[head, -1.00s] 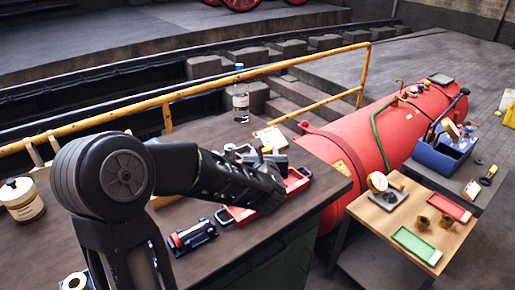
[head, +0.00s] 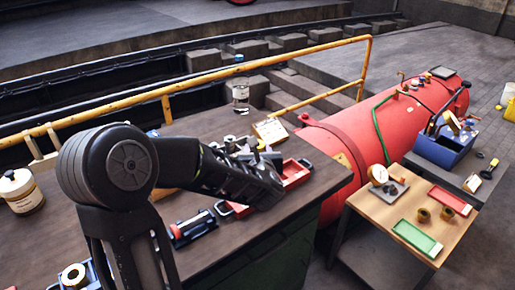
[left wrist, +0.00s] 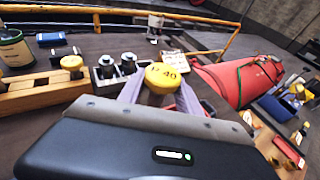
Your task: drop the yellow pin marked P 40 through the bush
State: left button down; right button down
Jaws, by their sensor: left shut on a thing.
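My left gripper (head: 268,172) is shut on the yellow pin (left wrist: 166,76), whose round cap reads P 40 in the left wrist view. In the head view the gripper is over the dark bench near the red tray (head: 297,173), and my own arm hides much of the pin. Two grey metal cylinders (left wrist: 116,66) stand just left of the held pin in the left wrist view. Which part is the bush for this pin, I cannot tell. Two brown ring-shaped pieces (head: 435,214) sit on the small wooden table. My right gripper is not in view.
A wooden rack (left wrist: 40,91) with a yellow-capped piece (left wrist: 72,62) is to the left. A clear bottle (head: 240,97) and a card (head: 270,131) stand at the bench's back. A yellow rail (head: 215,78) runs behind. The red boiler (head: 345,135) is on the right.

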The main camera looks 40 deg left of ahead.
pick_arm(q)
jog(key=shift+f+b, duration=0.95)
jog(key=shift+f, duration=0.9)
notch_tip(320, 180, down, 4)
jog(key=b, duration=0.5)
jog(key=shift+f, duration=0.1)
jog(key=c, duration=1.1)
grip_release()
jog(key=shift+c, duration=0.2)
jog(key=o, duration=0.4)
jog(key=shift+f, duration=0.15)
